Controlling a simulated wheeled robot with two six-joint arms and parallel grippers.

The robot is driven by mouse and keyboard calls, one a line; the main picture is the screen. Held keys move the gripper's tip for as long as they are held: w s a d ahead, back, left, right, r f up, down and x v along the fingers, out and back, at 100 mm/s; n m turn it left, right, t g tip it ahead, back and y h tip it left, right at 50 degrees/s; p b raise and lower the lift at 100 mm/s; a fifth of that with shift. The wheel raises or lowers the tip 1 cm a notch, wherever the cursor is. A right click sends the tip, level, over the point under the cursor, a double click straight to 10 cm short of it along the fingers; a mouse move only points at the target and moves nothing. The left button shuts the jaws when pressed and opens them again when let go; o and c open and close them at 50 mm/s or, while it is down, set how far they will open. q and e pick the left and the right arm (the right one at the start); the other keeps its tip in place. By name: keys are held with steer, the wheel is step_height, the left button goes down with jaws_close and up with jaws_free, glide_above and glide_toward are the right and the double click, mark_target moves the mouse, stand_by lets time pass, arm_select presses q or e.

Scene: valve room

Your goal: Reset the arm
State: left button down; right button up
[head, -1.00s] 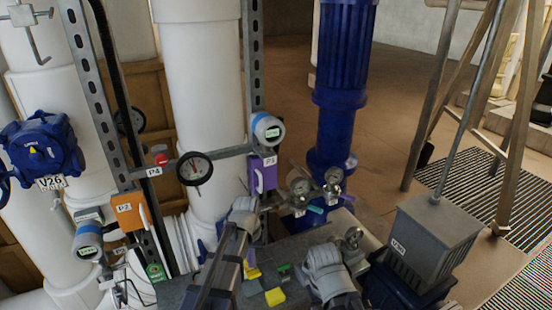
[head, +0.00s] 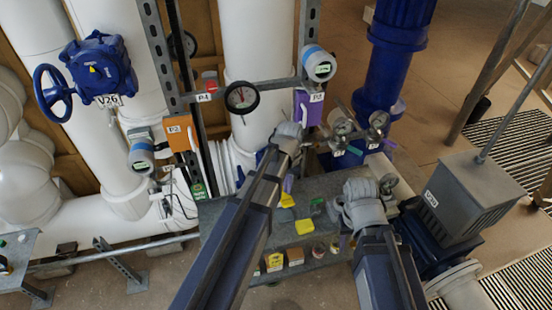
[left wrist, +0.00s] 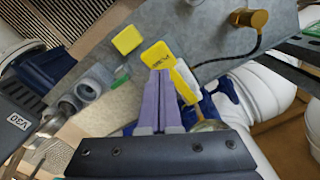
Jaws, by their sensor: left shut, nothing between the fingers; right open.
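My left arm comes up from the bottom of the head view. Its gripper (head: 288,184) is pointed down over the grey bench (head: 330,186). In the left wrist view its purple fingers (left wrist: 160,102) are shut together and empty. Their tips are just beside or over a yellow labelled piece (left wrist: 158,55); I cannot tell whether they touch. A second yellow block (left wrist: 127,40) lies apart from them, and it also shows in the head view (head: 304,226). My right gripper (head: 362,208) is at the bench's right part, open; its fingers are mostly hidden by its wrist.
Valve V26 (head: 100,70) is at upper left. A grey V30 box (head: 470,195) stands right. Small boxes (head: 274,261) sit on a lower shelf.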

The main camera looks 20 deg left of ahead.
arm_select(q)
steer(key=shift+r+p, duration=0.35)
steer(key=shift+r, duration=0.45)
steer(key=shift+f, duration=0.1)
arm_select(e)
steer(key=shift+r, duration=0.7)
